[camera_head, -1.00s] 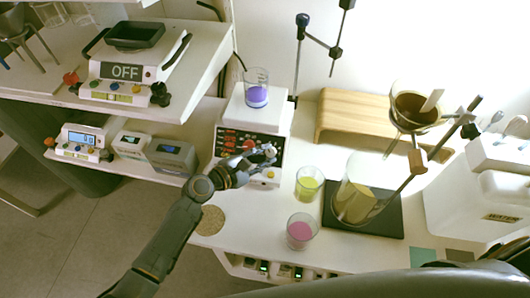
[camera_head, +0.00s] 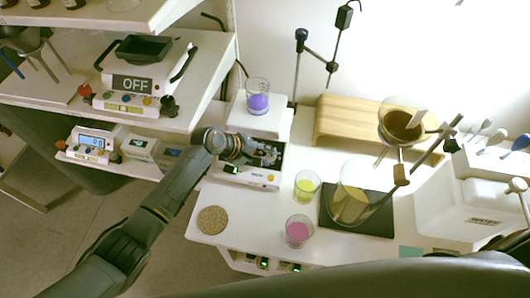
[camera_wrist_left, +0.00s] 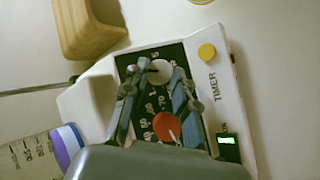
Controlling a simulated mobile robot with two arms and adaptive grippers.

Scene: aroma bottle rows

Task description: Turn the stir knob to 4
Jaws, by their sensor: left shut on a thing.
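The stirrer (camera_head: 285,122) is a white hot plate with a dark front panel, bearing a beaker of purple liquid (camera_head: 257,104). In the left wrist view its panel (camera_wrist_left: 180,62) has a pale grey knob (camera_wrist_left: 159,73), a red knob (camera_wrist_left: 167,126) and printed numbers. My left gripper (camera_head: 276,155) is at this panel. In the wrist view its fingers (camera_wrist_left: 158,82) lie on both sides of the pale knob and are shut on it. The knob's pointer and setting cannot be read clearly. My arm hides most of the panel in the head view. My right gripper is not in view.
Yellow (camera_head: 306,186) and pink (camera_head: 299,231) beakers stand in front of the stirrer. A large flask (camera_head: 352,203) stands on a dark plate to the right. A cork mat (camera_head: 212,220) lies at the front left. A wooden stand (camera_head: 345,122) is behind.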

